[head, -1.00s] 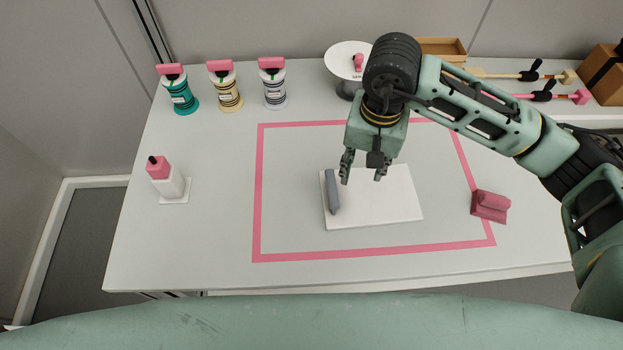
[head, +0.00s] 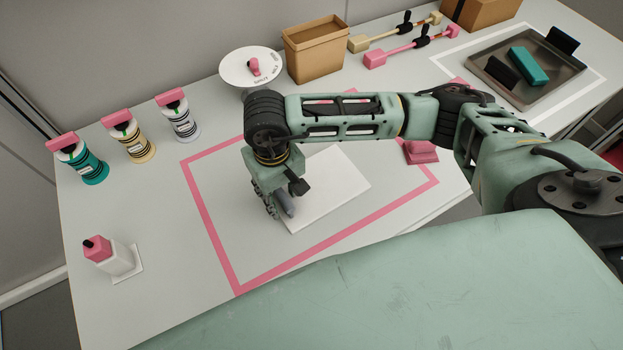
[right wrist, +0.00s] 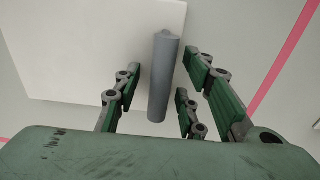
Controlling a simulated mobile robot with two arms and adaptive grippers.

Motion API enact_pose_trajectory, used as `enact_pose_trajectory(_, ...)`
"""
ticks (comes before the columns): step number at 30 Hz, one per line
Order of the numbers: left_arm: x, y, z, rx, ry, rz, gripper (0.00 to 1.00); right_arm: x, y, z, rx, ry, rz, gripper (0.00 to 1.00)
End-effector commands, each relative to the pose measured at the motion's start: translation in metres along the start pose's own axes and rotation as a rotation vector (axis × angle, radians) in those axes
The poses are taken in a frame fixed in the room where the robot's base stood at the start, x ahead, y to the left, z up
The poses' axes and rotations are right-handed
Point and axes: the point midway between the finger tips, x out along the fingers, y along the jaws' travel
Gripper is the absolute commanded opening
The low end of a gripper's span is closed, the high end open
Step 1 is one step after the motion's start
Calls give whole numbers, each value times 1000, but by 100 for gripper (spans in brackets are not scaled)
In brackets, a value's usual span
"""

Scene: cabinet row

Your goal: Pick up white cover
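The white cover (head: 335,188) is a flat white plate lying on the table inside the pink outline. A grey bar handle (head: 287,204) stands near its left edge. My right gripper (head: 275,202) is low over that handle in the head view. In the right wrist view the cover (right wrist: 95,50) fills the upper left, and the handle (right wrist: 162,80) lies between the green fingers of my right gripper (right wrist: 160,95). Gaps show on both sides, so the gripper is open around the handle. My left gripper is not in view.
Several pink-topped bottles (head: 130,140) stand at the left. A round white stand (head: 250,68), a brown box (head: 316,50) and a dark tray (head: 500,75) are at the back.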

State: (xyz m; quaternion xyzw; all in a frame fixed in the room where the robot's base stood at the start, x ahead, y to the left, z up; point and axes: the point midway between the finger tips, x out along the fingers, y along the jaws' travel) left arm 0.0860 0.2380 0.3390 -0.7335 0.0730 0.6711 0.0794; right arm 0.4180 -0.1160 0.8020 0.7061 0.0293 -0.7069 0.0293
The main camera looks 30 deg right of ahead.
Motion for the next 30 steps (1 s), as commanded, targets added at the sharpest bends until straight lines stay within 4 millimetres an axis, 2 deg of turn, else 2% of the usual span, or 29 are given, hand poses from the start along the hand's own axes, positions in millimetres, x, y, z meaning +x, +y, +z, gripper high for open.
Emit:
enact_pose_trajectory(7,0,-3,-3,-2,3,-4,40,2,0,0,0,1,0,37)
enact_pose_trajectory(20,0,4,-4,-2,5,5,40,1,0,0,1,1,0,0)
enact_pose_trajectory(30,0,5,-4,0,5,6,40,1,0,-1,1,2,0,0)
